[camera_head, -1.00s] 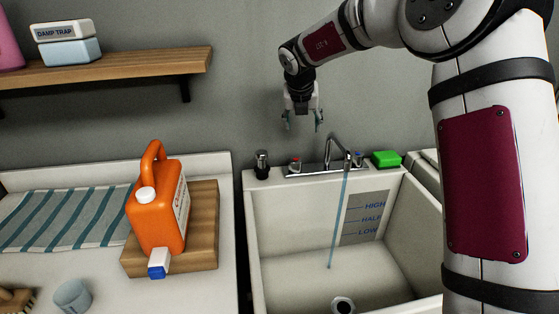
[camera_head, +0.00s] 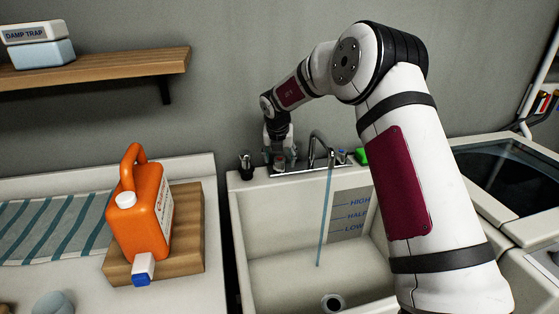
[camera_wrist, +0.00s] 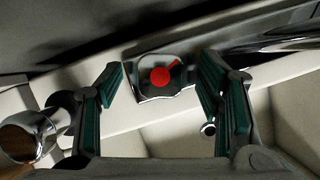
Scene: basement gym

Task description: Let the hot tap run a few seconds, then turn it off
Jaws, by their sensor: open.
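The hot tap handle with its red top (camera_wrist: 160,77) sits between the open fingers of my gripper (camera_wrist: 160,95) in the wrist view. I cannot tell whether the fingers touch it. In the head view my gripper (camera_head: 279,163) points down over the left end of the faucet base and mostly hides the red handle. The chrome spout (camera_head: 322,146) pours a thin blue stream of water (camera_head: 325,215) into the sink (camera_head: 262,235). The blue-marked cold handle (camera_head: 341,156) is right of the spout.
A dark-capped chrome fitting (camera_head: 246,165) stands left of the faucet. A green sponge (camera_head: 361,156) lies to its right, partly behind my arm. An orange jug (camera_head: 140,215) stands on a wooden block (camera_head: 188,235) on the left counter. A shelf (camera_head: 100,70) is above.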

